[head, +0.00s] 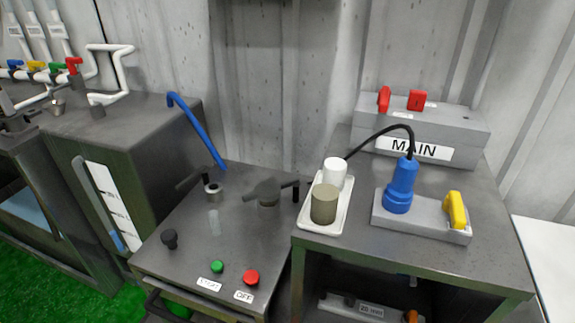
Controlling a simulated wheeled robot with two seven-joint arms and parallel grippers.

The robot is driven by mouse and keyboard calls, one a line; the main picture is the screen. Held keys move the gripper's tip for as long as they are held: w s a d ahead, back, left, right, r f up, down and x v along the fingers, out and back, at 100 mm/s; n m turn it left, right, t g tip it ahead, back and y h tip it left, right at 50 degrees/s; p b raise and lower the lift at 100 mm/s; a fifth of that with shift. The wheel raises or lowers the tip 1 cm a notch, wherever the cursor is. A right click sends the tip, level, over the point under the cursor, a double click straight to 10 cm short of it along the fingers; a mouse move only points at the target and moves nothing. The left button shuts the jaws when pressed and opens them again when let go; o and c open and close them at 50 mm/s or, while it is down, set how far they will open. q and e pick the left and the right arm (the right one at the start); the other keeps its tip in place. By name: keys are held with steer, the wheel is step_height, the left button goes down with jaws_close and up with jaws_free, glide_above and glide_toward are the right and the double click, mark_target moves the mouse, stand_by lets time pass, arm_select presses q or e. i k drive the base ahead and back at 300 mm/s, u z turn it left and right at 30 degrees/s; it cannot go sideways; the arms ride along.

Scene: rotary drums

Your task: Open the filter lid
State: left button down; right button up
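No part is labelled as a filter lid. A dark round cap with a bar handle (268,192) sits flat on top of the grey machine (235,235) in the middle; it may be the filter lid, but I cannot tell for sure. It looks closed down on the top. A smaller metal fitting with a dark lever (212,190) stands to its left. On a white tray (335,222) to the right stand a white cylinder (335,172) and an olive cylinder (324,204). Neither of my grippers is in view.
The machine top carries a black knob (169,239), a green button (217,267) and a red button (251,277). A blue plug (401,187) with a black cable and a yellow switch (456,210) stand on the right cabinet, before a MAIN box (420,130). A blue rod (197,131) leans behind.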

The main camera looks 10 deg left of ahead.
mark_target(265, 192)
steer(key=k, duration=1.25)
steer(key=u, duration=0.9)
steer(key=i, duration=0.8)
steer(key=u, duration=0.4)
steer(key=i, duration=0.95)
steer(key=z, duration=0.4)
